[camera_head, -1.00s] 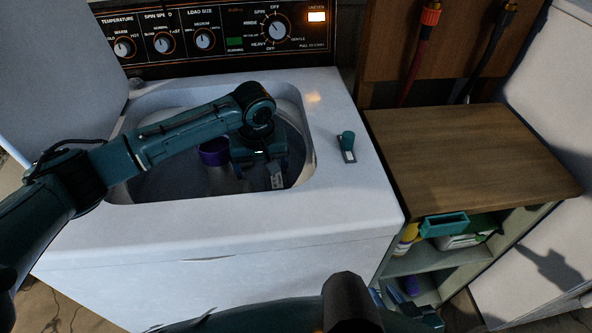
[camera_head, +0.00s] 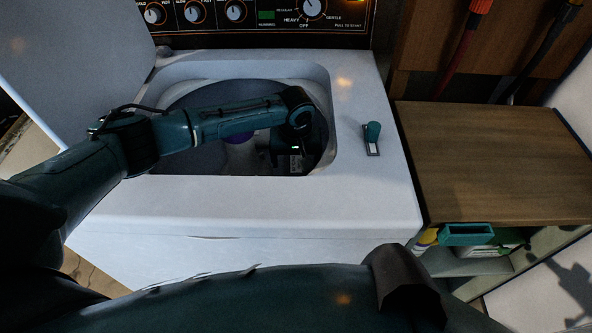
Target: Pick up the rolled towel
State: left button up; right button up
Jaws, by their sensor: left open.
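I cannot make out a rolled towel in the head view; the dark drum (camera_head: 190,105) of the open washer is partly hidden by my left arm. My left gripper (camera_head: 294,163) is down inside the drum, near its right side. It is open, but its fingertips are dark and hard to see, and I see nothing held. A pale agitator with a purple top (camera_head: 240,139) stands in the drum just left of the gripper. My right gripper is not in view.
The white washer (camera_head: 250,205) has its lid (camera_head: 75,60) raised at left. A small teal-handled device (camera_head: 372,138) sits on its right rim. A wooden-topped cabinet (camera_head: 490,160) stands at right, with a teal box (camera_head: 467,234) and bottles below. My own arm link crosses the bottom foreground.

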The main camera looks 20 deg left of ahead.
aim_at(296, 165)
pick_arm(q)
jog(key=f, duration=0.2)
jog(key=w+f, duration=0.1)
jog(key=f, duration=0.1)
jog(key=shift+w+a+f+b, duration=0.1)
jog(key=shift+w+f+b, duration=0.1)
jog(key=shift+b, duration=0.15)
jog(key=c, duration=1.1)
jog(key=shift+r, duration=0.1)
jog(key=shift+c, duration=0.2)
